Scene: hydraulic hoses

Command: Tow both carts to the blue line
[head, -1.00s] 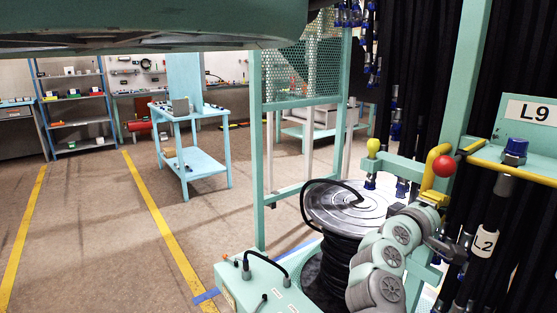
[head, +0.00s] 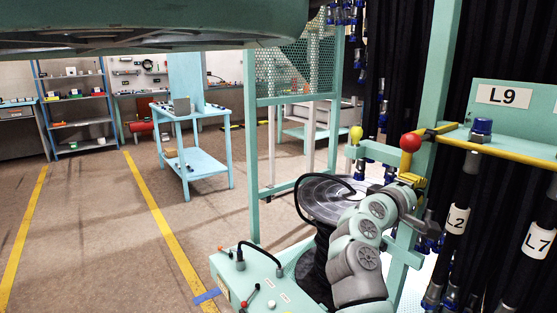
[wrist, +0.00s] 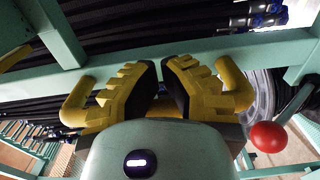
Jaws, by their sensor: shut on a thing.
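A mint-green cart frame with a mesh panel (head: 293,72) stands at centre right. It carries a reel of black hose (head: 335,195) and, at its front, a green box with switches (head: 258,282). My gripper (wrist: 163,88) has its stepped yellow fingers close together on a yellow handle (wrist: 75,102); the gripped part is hidden. In the head view my arm reaches the yellow parts by a red ball knob (head: 410,143), which also shows beside the fingers in the wrist view (wrist: 268,136). I cannot tell a second cart apart.
Black hoses with tags L2 (head: 456,219) and L7 (head: 538,242) hang at right below an L9 sign (head: 503,95). A light-blue table (head: 196,162) and a shelf (head: 75,97) stand behind. Floor between yellow lines (head: 160,220) is clear.

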